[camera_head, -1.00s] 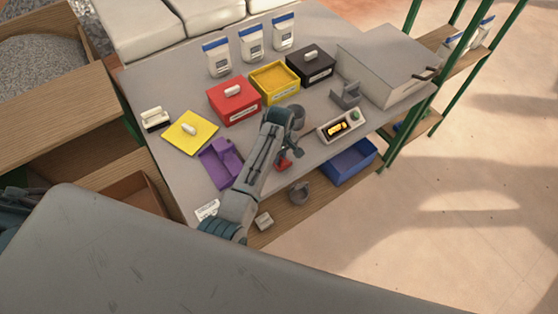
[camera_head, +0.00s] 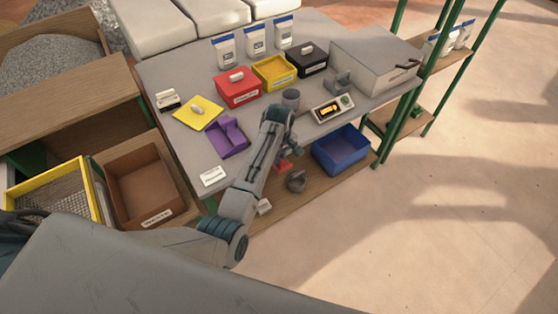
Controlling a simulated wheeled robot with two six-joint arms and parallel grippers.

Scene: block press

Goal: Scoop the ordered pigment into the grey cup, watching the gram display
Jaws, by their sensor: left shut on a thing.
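The grey cup (camera_head: 290,97) stands upright on the table left of the scale with the lit gram display (camera_head: 331,111). The open yellow box (camera_head: 273,72) shows yellow pigment. A yellow lid (camera_head: 198,113) lies on the table at left. My left gripper (camera_head: 289,151) is shut on a small red thing (camera_head: 283,166), perhaps a scoop, mostly hidden by the fingers. It appears near the table's front edge, apart from the cup. My right gripper is out of view.
A purple tray (camera_head: 228,142) and a white card (camera_head: 213,177) lie left of my arm. A grey holder (camera_head: 338,82) and large grey case (camera_head: 374,62) stand at right. White bags (camera_head: 255,40) stand behind. A blue bin (camera_head: 341,150) sits on the lower shelf.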

